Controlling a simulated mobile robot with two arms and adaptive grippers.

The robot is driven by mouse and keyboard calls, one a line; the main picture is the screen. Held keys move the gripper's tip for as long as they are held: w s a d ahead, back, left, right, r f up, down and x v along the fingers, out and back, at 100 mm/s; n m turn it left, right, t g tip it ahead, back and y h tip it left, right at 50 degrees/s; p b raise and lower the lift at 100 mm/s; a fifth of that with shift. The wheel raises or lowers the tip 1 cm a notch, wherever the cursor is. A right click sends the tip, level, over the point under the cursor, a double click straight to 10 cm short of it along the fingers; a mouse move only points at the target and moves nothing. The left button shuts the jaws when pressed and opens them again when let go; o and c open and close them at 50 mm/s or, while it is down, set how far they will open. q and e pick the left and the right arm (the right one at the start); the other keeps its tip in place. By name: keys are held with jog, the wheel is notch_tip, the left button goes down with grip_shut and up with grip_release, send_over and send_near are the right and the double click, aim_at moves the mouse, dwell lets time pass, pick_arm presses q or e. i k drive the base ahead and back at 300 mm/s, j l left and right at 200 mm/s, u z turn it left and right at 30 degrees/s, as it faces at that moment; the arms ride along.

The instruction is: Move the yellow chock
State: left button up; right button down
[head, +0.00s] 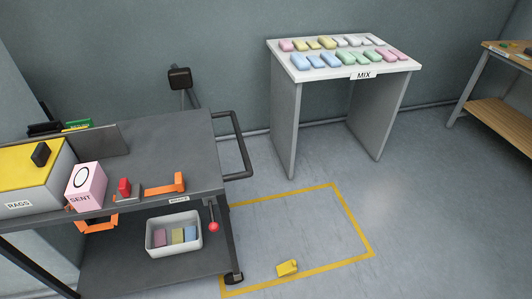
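The yellow chock (287,268) lies on the grey floor in the head view, at the bottom middle. It rests inside a yellow taped outline, close to the outline's near edge. It stands apart from the cart's black caster (233,278), to the caster's right. Neither of my grippers shows in this view.
A dark cart (170,140) at left holds a RAGS box (38,192), a pink SENT box (86,187) and a lower bin (174,250). A white MIX table (290,72) with colored bars stands behind. The taped floor (310,225) is otherwise clear. A wooden bench (500,112) stands right.

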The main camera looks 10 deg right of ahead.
aim_at(288, 268)
jog(key=z, duration=0.75)
